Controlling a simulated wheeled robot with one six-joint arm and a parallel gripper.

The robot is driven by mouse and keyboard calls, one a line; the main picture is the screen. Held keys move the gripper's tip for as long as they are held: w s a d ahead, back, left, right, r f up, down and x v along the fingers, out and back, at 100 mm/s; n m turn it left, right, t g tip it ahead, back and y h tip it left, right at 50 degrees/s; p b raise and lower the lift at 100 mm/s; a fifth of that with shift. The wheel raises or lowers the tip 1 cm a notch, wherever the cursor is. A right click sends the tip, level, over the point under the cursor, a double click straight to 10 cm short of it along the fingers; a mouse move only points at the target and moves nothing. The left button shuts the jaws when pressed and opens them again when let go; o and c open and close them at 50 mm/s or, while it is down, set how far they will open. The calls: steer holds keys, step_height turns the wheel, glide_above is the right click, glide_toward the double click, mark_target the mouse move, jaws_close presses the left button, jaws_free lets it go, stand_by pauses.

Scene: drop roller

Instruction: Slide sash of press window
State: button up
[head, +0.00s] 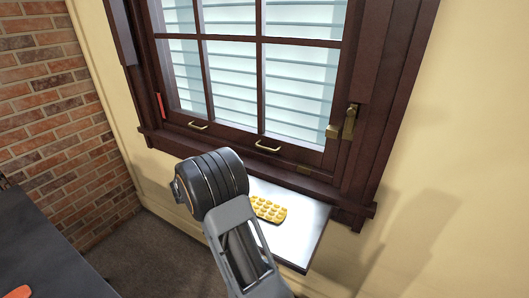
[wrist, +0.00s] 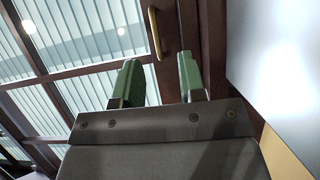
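The press window has a dark brown sash (head: 230,141) with several panes and pale blinds behind the glass. Its lower rail carries two brass handles, a left one (head: 197,126) and a right one (head: 267,147). A brass latch (head: 350,121) sits on the right side of the frame. In the wrist view, my gripper (wrist: 161,70) is open, with two green fingers spread apart and nothing between them. One brass handle (wrist: 155,33) shows just beyond the gap, apart from the fingers. In the head view, my arm hides the gripper.
A pale shelf (head: 305,230) below the sill holds a yellow studded pad (head: 268,208). A red strip (head: 160,106) is on the frame's left side. A brick wall (head: 50,95) stands at left. A dark table (head: 45,255) at lower left bears an orange thing (head: 18,291).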

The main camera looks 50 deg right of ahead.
mark_target(265, 148)
steer(key=shift+w+d+f+t+h, duration=0.15)
steer(key=shift+w+d+f+h, duration=0.1)
steer(key=shift+w+h, duration=0.25)
steer(key=shift+w+d+f+t+h, duration=0.15)
steer(key=shift+w+d+f+h, duration=0.1)
steer(key=shift+w+h, duration=0.25)
steer(key=shift+w+d, duration=0.25)
steer(key=shift+w, duration=0.05)
steer(key=shift+d+r, duration=0.1)
steer(key=shift+d, duration=0.25)
steer(key=p+x, duration=0.2)
steer(key=x, duration=1)
steer(key=shift+d+r+p, duration=0.1)
steer(key=shift+d+p, duration=0.2)
steer(key=shift+d, duration=0.05)
steer(key=shift+c, duration=0.2)
jaws_close()
